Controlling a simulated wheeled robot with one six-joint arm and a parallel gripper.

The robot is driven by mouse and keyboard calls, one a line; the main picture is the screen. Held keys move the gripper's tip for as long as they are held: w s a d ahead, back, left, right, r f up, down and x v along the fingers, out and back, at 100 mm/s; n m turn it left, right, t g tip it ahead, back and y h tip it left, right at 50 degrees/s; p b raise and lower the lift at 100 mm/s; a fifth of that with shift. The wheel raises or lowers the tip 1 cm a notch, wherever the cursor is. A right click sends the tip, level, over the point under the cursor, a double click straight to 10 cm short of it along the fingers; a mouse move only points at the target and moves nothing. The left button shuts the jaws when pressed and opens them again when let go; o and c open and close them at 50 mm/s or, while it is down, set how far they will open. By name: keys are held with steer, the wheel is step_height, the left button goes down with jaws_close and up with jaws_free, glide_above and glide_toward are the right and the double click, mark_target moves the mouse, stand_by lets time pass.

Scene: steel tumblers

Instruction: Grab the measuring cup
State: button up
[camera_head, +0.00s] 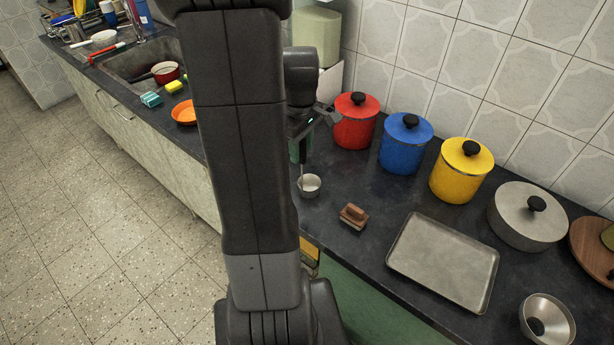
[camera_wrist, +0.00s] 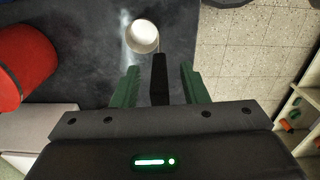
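The measuring cup (camera_head: 309,186) is a small round steel cup on the dark counter, left of the brown wooden-handled block. In the wrist view its pale bowl (camera_wrist: 142,36) lies just beyond the fingertips. A dark bar, which looks like its handle (camera_wrist: 160,80), runs back from the bowl between my fingers. My gripper (camera_wrist: 159,70) is open, with a green finger on each side of this bar and a visible gap on both sides. In the head view my gripper (camera_head: 302,150) is just behind the cup, partly hidden by my arm.
Red (camera_head: 356,120), blue (camera_head: 406,145) and yellow (camera_head: 461,171) canisters stand along the wall. The wooden-handled block (camera_head: 354,216), a metal tray (camera_head: 443,262) and a steel pot (camera_head: 527,216) are to the right. An orange dish (camera_head: 184,113) is by the sink.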

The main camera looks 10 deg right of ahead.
step_height(320, 180, down, 2)
jaws_close()
stand_by(0.3)
steer(key=shift+r, duration=0.1)
